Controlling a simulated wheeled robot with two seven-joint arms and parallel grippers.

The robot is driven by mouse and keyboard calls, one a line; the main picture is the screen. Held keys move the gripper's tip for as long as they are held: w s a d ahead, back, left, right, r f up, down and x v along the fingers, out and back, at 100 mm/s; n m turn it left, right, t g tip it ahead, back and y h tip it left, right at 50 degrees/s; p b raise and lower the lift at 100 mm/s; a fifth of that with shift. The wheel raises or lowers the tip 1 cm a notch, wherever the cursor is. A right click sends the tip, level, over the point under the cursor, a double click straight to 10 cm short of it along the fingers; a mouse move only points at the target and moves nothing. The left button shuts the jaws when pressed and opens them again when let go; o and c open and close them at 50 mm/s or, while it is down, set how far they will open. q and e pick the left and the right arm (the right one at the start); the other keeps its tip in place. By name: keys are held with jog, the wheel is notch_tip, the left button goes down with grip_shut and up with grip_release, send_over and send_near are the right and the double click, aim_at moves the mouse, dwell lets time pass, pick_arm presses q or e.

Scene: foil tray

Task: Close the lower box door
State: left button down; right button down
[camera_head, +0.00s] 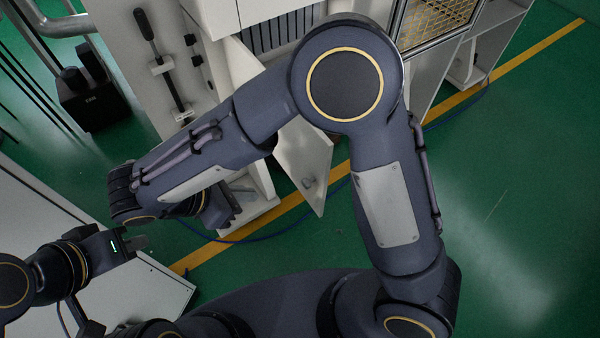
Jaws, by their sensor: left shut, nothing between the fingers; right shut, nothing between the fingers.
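The lower box door (303,160) is a white panel with a small latch near its lower corner. It hangs open from the white cabinet, swung out over the floor, and my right arm hides part of it. My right arm crosses the middle of the view and bends down to the left. My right gripper (228,208) is partly hidden under its own forearm, left of the door and apart from it; it is shut and empty. My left gripper (138,243) is shut and empty at the lower left, far from the door.
The white cabinet (208,15) stands at the top, with handles on its left part. A mesh-fronted unit (435,20) is at the upper right. A white panel (45,215) lies at the lower left. A yellow line (460,98) and blue cable cross the green floor, clear at right.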

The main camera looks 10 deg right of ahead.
jog(key=d+r+p+x, duration=0.1)
jog(key=x, duration=0.5)
jog(key=p+x, duration=0.2)
jog(key=x, duration=0.4)
jog(key=shift+w+d, duration=0.4)
jog(key=shift+d, duration=0.2)
jog(key=shift+d+r, duration=0.1)
